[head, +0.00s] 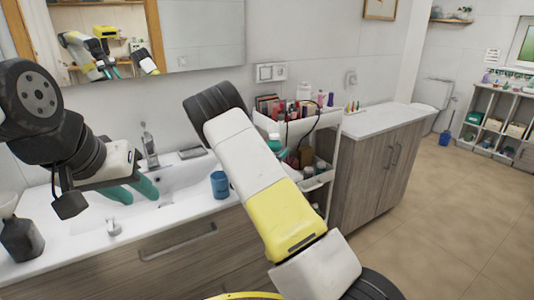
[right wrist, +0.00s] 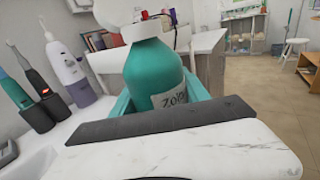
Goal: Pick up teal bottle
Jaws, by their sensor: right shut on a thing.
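The teal bottle (right wrist: 152,68), with a white top and a pale label, fills the middle of the right wrist view. My right gripper (right wrist: 160,88) has its teal fingers on both sides of the bottle and is shut on it. The bottle looks roughly upright. In the head view my right forearm hides the right gripper; a teal and white piece that looks like the bottle (head: 275,143) shows beside the forearm, in front of the cart. My left gripper (head: 142,194) is open and empty over the sink basin.
A white cart (head: 322,178) full of cosmetics stands beyond my right forearm. A blue cup (head: 219,184) stands on the sink counter (head: 185,214). Toothbrush-like items (right wrist: 48,82) stand left of the bottle. A wooden cabinet (head: 372,165) is behind the cart; open floor lies right.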

